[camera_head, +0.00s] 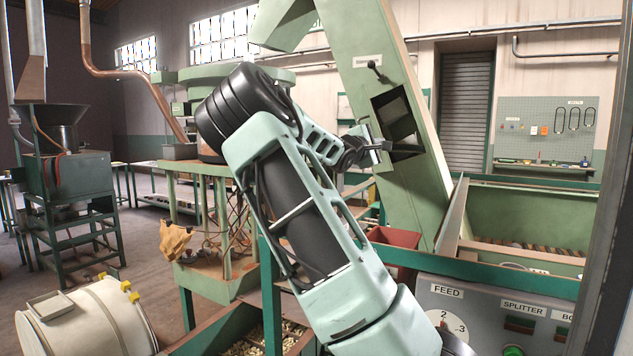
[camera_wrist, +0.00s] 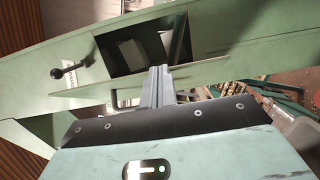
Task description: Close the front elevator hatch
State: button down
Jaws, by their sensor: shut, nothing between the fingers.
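The elevator (camera_head: 355,40) is a tall, slanted pale-green housing, and its front hatch opening (camera_head: 397,112) stands open and dark. In the wrist view the opening (camera_wrist: 135,50) also shows, with a thin green hatch panel (camera_wrist: 90,90) standing out from its edge, seen nearly edge-on. A dark handle (camera_wrist: 115,100) shows by the panel's near side. A black lever with a knob (camera_head: 377,71) sits above the opening. My gripper (camera_head: 386,145) is shut and empty in front of the opening's lower part; its fingers (camera_wrist: 158,72) overlap the panel in the wrist view. Contact cannot be told.
A control box (camera_head: 480,308) with FEED and SPLITTER labels stands at front right. A red bin (camera_head: 393,238) lies below the elevator. A green trough (camera_head: 530,215) is on the right. Green machine frames and a nut bin (camera_head: 240,350) are to the left and below.

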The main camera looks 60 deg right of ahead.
jog(key=s+d+r+n+t+y+b, duration=0.1)
jog(key=s+d+n+t, duration=0.1)
jog(key=d, duration=0.3)
jog(key=s+d+r+n+t+y+b, duration=0.1)
jog(key=s+d+r+n+t+y, duration=0.1)
jog(key=s+d+n+t, duration=0.1)
jog(key=s+d+r+n+t+y+b, duration=0.1)
jog(key=s+d+n+t+y, duration=0.1)
jog(key=s+d+t, duration=0.2)
jog(key=shift+s+d+r+n+t, duration=0.1)
jog(key=shift+s+d+n+t, duration=0.1)
jog(key=shift+d+t, duration=0.55)
jog(key=shift+s+d+r+n+t, duration=0.1)
jog(key=shift+s+d+t, duration=0.2)
jog(key=shift+d, duration=0.85)
jog(key=shift+w+d+f+y, duration=0.1)
jog(key=shift+d+f+y, duration=0.05)
jog(key=shift+d+y, duration=0.15)
dwell(0.3)
